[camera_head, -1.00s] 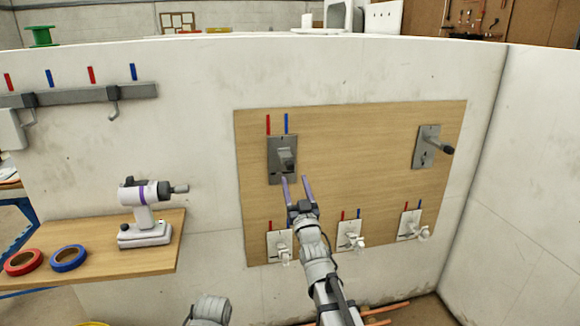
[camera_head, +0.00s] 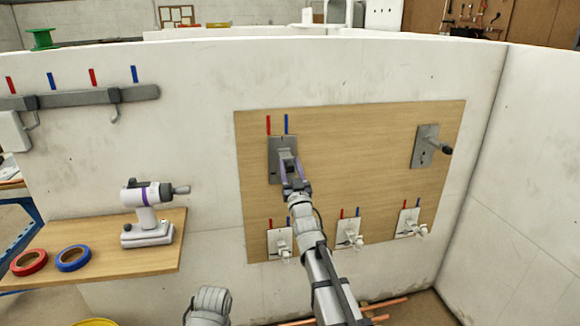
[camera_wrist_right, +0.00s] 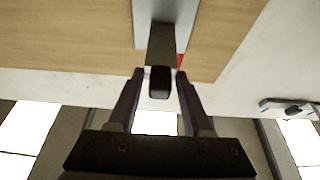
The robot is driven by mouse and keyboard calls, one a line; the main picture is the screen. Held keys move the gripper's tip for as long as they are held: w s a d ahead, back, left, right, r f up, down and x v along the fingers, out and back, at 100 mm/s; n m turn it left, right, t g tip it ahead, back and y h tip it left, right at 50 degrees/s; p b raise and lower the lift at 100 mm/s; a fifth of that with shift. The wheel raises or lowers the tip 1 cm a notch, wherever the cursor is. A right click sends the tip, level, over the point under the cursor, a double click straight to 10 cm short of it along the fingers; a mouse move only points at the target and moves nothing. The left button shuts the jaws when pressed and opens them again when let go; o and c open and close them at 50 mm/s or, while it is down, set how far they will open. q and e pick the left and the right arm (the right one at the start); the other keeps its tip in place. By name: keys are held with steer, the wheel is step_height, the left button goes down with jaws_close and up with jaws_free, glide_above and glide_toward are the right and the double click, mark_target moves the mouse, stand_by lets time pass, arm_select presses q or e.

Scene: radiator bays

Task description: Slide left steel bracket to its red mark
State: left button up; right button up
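The left steel bracket (camera_head: 275,150) is a grey plate with a jutting arm, upright on the upper left of the wooden board. Above it are a red mark (camera_head: 268,125) and a blue mark (camera_head: 286,123); the plate's middle sits nearer the blue one. My right gripper (camera_head: 290,164) is at the bracket, its fingers either side of the arm. In the right wrist view the bracket arm's dark end (camera_wrist_right: 160,82) lies between the fingers (camera_wrist_right: 160,75), with small gaps on both sides. The fingers hide part of the bracket in the head view. My left gripper is out of view.
A second steel bracket (camera_head: 424,147) is at the board's upper right. Several white valve brackets (camera_head: 349,233) line the board's lower edge. A drill (camera_head: 148,215), red tape (camera_head: 29,262) and blue tape (camera_head: 73,258) sit on a shelf (camera_head: 140,260) at left.

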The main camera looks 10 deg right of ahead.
jaws_close()
stand_by(1.1)
